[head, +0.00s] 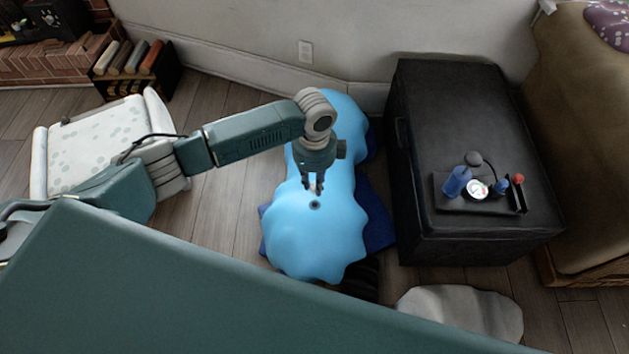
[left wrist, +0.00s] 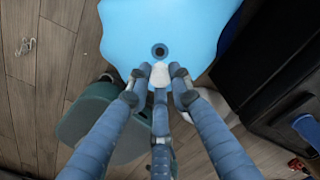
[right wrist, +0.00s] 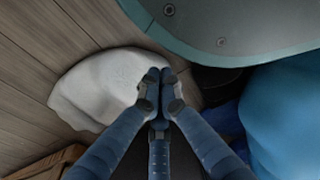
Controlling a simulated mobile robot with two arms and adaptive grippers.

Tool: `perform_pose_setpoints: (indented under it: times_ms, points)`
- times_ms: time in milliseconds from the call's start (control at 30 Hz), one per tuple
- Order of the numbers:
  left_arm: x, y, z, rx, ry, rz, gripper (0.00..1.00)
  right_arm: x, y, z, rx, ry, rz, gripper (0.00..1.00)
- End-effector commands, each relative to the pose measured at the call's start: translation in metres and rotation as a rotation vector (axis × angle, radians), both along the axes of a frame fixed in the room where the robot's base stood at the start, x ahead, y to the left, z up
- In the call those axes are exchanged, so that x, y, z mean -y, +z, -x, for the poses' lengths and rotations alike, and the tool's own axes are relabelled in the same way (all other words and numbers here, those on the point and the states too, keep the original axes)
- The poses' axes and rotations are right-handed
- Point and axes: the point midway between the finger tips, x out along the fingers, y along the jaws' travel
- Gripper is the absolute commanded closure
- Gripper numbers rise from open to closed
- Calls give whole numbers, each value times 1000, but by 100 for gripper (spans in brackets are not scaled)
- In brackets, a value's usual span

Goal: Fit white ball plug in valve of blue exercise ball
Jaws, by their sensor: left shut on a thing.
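The blue exercise ball (head: 318,235) lies sagging and lumpy on the floor, with a dark round valve (head: 315,205) on its upper side. The valve (left wrist: 159,50) also shows in the left wrist view, just beyond my left fingertips. My left gripper (head: 313,188) points down close to the valve. In the left wrist view it is shut on the white ball plug (left wrist: 159,75). The plug appears apart from the valve, though the exact gap is hard to tell. My right gripper (right wrist: 160,76) is shut with nothing visible between its fingertips, above a pale cushion-like thing.
A black chest (head: 430,120) stands right of the ball, bearing a dark tray (head: 470,207) with a blue cylinder (head: 456,181) and a gauge (head: 477,190). A dark blue mat (head: 376,215) lies under the ball. The pale cushion (head: 460,312) lies on the floor in front of the chest.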

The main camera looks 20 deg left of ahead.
Motion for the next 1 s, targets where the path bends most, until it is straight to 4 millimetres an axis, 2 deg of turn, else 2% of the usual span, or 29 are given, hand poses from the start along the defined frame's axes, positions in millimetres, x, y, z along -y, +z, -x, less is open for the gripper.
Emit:
perform_pose_setpoints:
  times_ms: [267, 400, 533, 1000]
  points:
    - [0, 1, 0, 0, -1, -1, 98, -1, 3, -4, 16, 0, -3, 100]
    - [0, 2, 0, 0, -5, -2, 98, 0, -10, 12, -6, 4, -1, 100]
    - [0, 0, 0, 2, -10, -3, 98, 2, -16, 20, -8, 5, -1, 100]
    - [0, -38, 0, 1, -9, -3, 98, -4, 14, -18, 19, -1, -4, 100]
